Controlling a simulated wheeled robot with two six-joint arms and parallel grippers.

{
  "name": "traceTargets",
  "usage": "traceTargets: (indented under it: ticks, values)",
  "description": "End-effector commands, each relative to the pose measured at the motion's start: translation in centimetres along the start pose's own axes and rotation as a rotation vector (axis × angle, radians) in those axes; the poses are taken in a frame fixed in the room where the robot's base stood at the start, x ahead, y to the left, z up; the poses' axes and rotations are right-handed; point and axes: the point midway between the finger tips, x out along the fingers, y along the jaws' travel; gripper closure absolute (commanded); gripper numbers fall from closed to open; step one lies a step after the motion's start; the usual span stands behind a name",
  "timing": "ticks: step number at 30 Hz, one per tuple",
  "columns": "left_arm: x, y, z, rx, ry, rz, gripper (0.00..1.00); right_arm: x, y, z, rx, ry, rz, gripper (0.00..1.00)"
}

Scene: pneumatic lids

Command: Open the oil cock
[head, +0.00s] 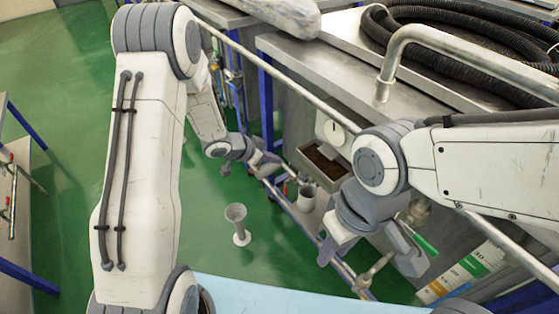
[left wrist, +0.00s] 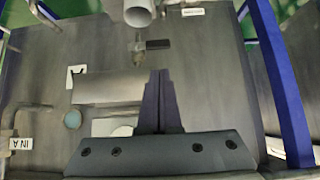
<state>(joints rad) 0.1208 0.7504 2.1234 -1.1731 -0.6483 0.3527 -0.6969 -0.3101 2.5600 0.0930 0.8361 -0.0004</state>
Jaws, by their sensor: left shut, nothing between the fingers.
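A small tap with a dark lever (left wrist: 155,44) sticks out from the grey panel in the left wrist view, just below a pale pipe end. It may be the oil cock; no readable label confirms this. My left gripper (left wrist: 161,75) is shut and empty, its fingertips pointing toward the panel and apart from the tap in the picture. In the head view my left gripper (head: 268,165) is beside the bench front, near a grey cup (head: 307,197). My right gripper (head: 368,260) has its fingers spread at the lower right, with nothing visible between them.
A steel bench (head: 320,60) carries black hoses (head: 450,22) and a bent metal pipe. A brown-filled tray (head: 322,162) is set in its front. A grey funnel-shaped stand (head: 238,222) is on the green floor. A metal box (left wrist: 110,88) lies left of my left fingers.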

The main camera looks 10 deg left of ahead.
Motion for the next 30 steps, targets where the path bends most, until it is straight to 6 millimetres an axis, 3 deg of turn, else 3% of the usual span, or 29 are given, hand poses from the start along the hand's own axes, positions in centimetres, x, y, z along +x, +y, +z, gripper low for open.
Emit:
traceTargets:
  ticks: [6,13,18,30]
  values:
    - [4.3,0.1,0.2,0.002,-0.001,0.003,1.00,0.8,0.1,0.1,0.000,0.000,0.000,0.64]
    - [7.6,0.1,0.1,0.002,-0.001,0.001,1.00,1.2,0.1,0.1,0.000,0.000,0.000,0.64]
    - [8.5,0.0,0.0,0.001,-0.001,0.000,1.00,1.2,0.1,0.1,0.000,0.000,0.000,0.64]
    - [8.5,0.0,0.0,-0.002,-0.001,0.003,1.00,1.1,0.1,0.1,0.000,0.000,0.000,0.64]
